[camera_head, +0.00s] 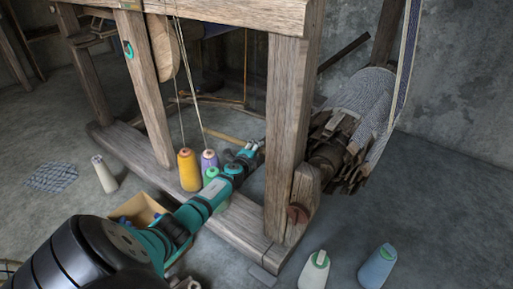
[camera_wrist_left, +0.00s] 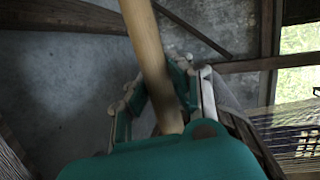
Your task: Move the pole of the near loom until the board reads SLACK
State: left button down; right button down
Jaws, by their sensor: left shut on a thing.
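The near loom (camera_head: 287,120) is a heavy wooden frame with thick posts. Its pole (camera_head: 222,134), a pale round stick, shows low inside the frame behind the front post. My left arm reaches in from the lower left, and the left gripper (camera_head: 256,146) is at the pole, partly hidden by the post. In the left wrist view, the pole (camera_wrist_left: 148,45) runs down between the two fingers of the left gripper (camera_wrist_left: 160,95), which is shut on it. I see no board with a reading in either view. My right gripper is not in view.
Yellow (camera_head: 188,170) and purple (camera_head: 208,161) thread cones stand by the arm. A white cone (camera_head: 104,175) is at left; a pale cone (camera_head: 314,270) and a blue cone (camera_head: 377,268) are at front right. An open box (camera_head: 140,207) lies beside the arm. A cloth roll (camera_head: 362,105) is right of the post.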

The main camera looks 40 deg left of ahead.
pick_arm(q)
jog(key=c, duration=1.1)
grip_release()
jog(key=shift+s+r, duration=0.1)
jog(key=shift+s, duration=0.05)
jog(key=v, duration=1.1)
jog(key=shift+s+d, duration=0.2)
jog(key=shift+s, duration=0.15)
